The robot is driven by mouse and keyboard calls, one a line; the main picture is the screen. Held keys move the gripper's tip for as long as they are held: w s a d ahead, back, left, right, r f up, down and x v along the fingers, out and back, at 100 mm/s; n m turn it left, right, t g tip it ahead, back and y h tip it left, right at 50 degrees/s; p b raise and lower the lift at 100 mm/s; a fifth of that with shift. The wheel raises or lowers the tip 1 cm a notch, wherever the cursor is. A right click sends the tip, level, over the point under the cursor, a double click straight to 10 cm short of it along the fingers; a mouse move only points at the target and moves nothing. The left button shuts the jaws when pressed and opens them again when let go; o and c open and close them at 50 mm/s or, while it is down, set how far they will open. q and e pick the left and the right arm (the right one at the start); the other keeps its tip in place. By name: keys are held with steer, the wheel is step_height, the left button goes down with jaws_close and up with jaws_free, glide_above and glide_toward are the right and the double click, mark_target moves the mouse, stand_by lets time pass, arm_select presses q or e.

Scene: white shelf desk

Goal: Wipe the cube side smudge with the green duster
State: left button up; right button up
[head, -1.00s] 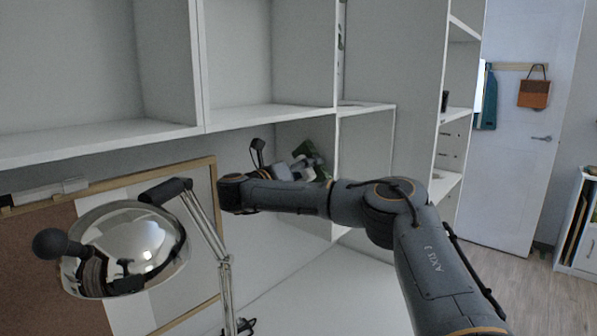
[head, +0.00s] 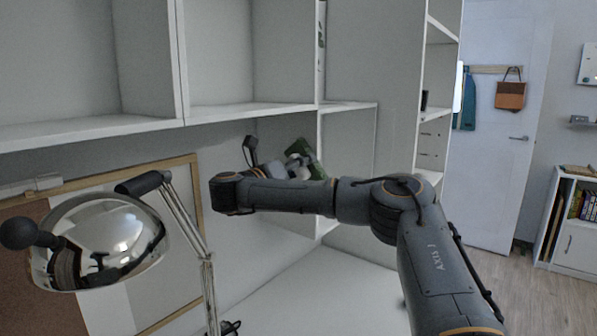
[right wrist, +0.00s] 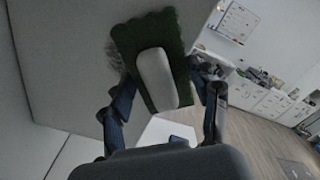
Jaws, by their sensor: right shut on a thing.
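The green duster (right wrist: 150,35) shows in the right wrist view as a shaggy green pad with a pale grey handle. My right gripper (right wrist: 165,95) is shut on its handle, one finger on each side. In the head view the duster (head: 318,160) is beyond my right forearm, near the side panel under the shelf, and my right gripper (head: 298,164) is partly hidden by the arm. A dark, scratchy smudge (right wrist: 114,58) shows on the grey panel (right wrist: 65,50), just left of the duster. The pad may cover part of it; I cannot tell whether the pad touches the panel. My left gripper is not in view.
A chrome desk lamp (head: 100,240) stands at the left in front of a framed board (head: 199,185). The white shelf edge (head: 240,112) runs above my forearm. The white desktop (head: 315,300) below it looks largely clear.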

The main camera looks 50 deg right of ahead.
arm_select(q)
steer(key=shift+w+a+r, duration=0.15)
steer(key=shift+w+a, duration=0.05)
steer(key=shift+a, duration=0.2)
arm_select(e)
steer(key=w, duration=0.7)
steer(key=shift+a+f, duration=0.15)
steer(key=shift+a, duration=0.15)
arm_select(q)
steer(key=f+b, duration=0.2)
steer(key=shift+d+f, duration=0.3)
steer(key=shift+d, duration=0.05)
arm_select(e)
steer(key=a, duration=0.6)
steer(key=shift+s, duration=0.25)
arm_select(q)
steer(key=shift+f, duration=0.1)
arm_select(e)
steer(key=shift+a, duration=0.15)
